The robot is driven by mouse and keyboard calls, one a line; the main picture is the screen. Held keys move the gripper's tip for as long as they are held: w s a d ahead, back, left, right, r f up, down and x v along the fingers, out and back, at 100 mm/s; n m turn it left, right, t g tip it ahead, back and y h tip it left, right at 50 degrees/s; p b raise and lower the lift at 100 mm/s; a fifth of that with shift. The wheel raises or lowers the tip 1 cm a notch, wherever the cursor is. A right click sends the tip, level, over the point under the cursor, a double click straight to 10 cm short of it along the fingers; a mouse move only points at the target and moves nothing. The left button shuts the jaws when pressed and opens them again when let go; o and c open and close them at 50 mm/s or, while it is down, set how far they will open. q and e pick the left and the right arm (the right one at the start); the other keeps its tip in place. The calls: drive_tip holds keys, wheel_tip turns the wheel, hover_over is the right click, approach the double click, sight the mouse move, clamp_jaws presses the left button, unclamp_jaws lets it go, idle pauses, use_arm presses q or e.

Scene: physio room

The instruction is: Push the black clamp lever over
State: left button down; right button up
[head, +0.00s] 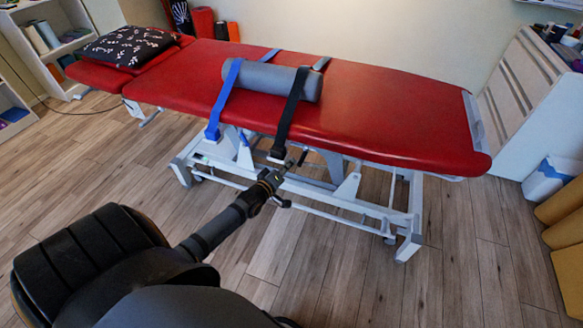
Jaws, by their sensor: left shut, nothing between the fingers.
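The red treatment table (390,105) stands across the view on a pale grey frame. A thin dark piece that looks like the black clamp lever (302,158) sticks up at a slant below the table's near edge, just right of the black strap's end. My left gripper (285,171) is shut and empty, at the near side of the frame, with its tips close to the lever's lower end. I cannot tell whether they touch. The lever's base is hidden behind the gripper. My right gripper is not in view.
A grey roll (270,80) lies on the table under a blue strap (222,100) and a black strap (291,105), which hang over the near edge. A patterned pillow (128,46) lies at the left end. The wooden floor (350,270) in front is clear.

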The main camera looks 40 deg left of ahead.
use_arm(q)
drive_tip(key=shift+w, duration=0.65)
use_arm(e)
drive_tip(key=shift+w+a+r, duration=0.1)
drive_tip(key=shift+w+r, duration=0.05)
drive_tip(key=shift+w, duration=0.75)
